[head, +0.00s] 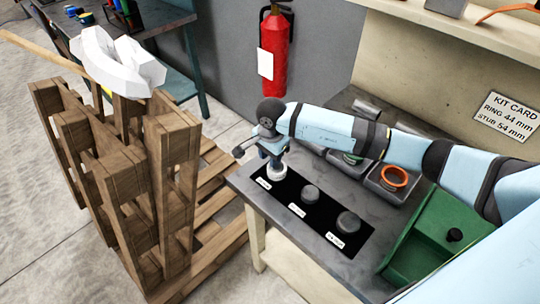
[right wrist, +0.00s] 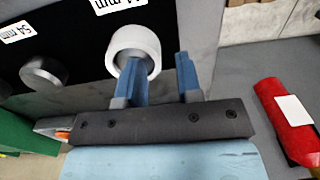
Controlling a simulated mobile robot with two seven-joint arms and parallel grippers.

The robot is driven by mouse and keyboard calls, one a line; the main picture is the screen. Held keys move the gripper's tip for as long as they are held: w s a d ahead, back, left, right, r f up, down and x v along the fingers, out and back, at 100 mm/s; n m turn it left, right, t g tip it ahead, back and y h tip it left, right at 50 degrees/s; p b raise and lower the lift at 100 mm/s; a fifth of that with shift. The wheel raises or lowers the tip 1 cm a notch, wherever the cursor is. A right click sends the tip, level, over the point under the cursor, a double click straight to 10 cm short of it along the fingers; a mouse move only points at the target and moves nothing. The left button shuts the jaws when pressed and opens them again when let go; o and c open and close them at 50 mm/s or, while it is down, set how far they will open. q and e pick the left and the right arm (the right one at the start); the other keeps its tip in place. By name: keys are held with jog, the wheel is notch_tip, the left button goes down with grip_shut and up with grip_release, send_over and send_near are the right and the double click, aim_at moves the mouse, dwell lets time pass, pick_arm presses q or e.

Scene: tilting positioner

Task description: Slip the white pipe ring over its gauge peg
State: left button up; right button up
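The white pipe ring (head: 277,172) stands at the far left place of the black gauge board (head: 322,232). In the right wrist view the white ring (right wrist: 136,40) stands by its label, its opening facing the camera. My right gripper (head: 273,151) is just above the ring. In the wrist view its fingers (right wrist: 162,78) are apart; one overlaps the ring's opening, the other is outside with a gap. Two bare grey pegs, a middle one (head: 311,192) and a larger one (head: 347,221), stand beside it.
An orange ring (head: 394,176) lies in a grey tray behind the board. A green bin (head: 408,245) with a black knob stands at right. A wooden pallet stack (head: 172,190) stands left of the bench, and a red extinguisher (head: 274,55) hangs behind.

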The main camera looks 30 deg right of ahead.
jog(key=shift+s+f+g, duration=0.15)
jog(key=shift+s+f, duration=0.2)
jog(key=shift+f, duration=0.2)
jog(key=shift+s+f+g, duration=0.15)
jog(key=shift+s+f, duration=0.15)
jog(key=shift+f, duration=0.2)
notch_tip(320, 180, up, 16)
jog(key=b, duration=0.2)
jog(key=shift+w, duration=0.45)
jog(key=shift+f, duration=0.1)
